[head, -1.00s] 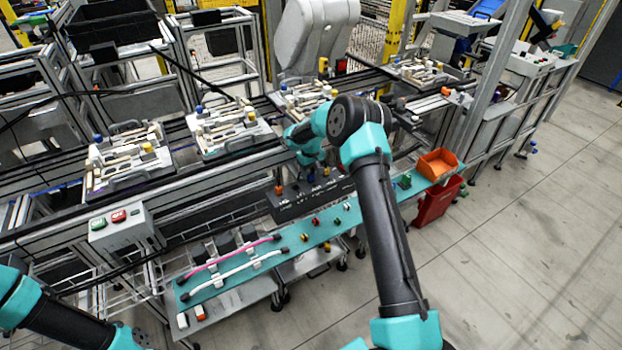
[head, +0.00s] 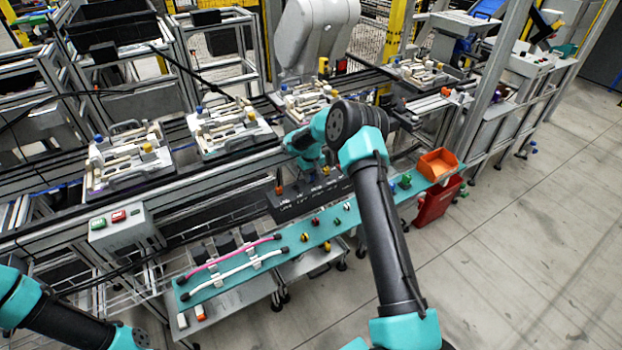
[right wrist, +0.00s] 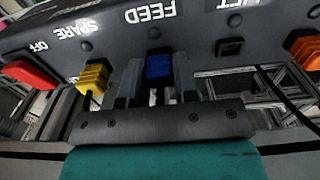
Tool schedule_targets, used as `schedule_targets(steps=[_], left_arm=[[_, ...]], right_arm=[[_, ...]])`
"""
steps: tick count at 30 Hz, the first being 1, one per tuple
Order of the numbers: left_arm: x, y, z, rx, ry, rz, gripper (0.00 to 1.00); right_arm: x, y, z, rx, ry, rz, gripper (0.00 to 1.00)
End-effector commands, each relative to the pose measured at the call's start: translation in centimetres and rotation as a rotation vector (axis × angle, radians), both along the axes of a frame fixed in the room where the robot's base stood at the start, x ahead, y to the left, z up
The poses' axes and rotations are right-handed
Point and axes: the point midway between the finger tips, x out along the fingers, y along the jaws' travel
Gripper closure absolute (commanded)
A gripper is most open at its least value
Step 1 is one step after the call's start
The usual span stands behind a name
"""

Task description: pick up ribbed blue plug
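The blue plug (right wrist: 158,67) sits upright at the FEED label of a dark panel (right wrist: 100,40), in the right wrist view. My right gripper (right wrist: 158,85) has one finger on each side of it. Any gap between fingers and plug is too small to judge, and the lower part of the plug is dark and unclear. In the head view the right gripper (head: 312,170) is over the labelled panel (head: 312,196), and the blue plug cannot be made out there. My left arm enters at the lower left, with its gripper out of view.
By the same panel are a red plug (right wrist: 28,74), a yellow ribbed plug (right wrist: 93,78) and an orange plug (right wrist: 304,50). An empty square socket (right wrist: 229,47) lies right of the blue plug. A teal shelf (head: 240,268) with cables and an orange bin (head: 438,163) stand in front.

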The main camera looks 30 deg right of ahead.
Motion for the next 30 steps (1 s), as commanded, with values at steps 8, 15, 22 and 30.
schedule_targets(steps=[8, 15, 22, 30], left_arm=[[0.0, 0.0, 0.0, 0.000, 0.000, 0.000, 0.57], [0.0, 0.0, 0.0, 0.000, 0.000, 0.000, 0.57], [0.0, 0.0, 0.0, 0.000, 0.000, 0.000, 0.57], [0.0, 0.0, 0.0, 0.000, 0.000, 0.000, 0.57]], right_arm=[[0.0, 0.0, 0.0, 0.000, 0.000, 0.000, 0.99], [0.0, 0.0, 0.0, 0.000, 0.000, 0.000, 1.00], [0.0, 0.0, 0.6, 0.000, -0.001, 0.000, 1.00], [0.0, 0.0, 3.5, -0.001, -0.003, -0.001, 1.00]])
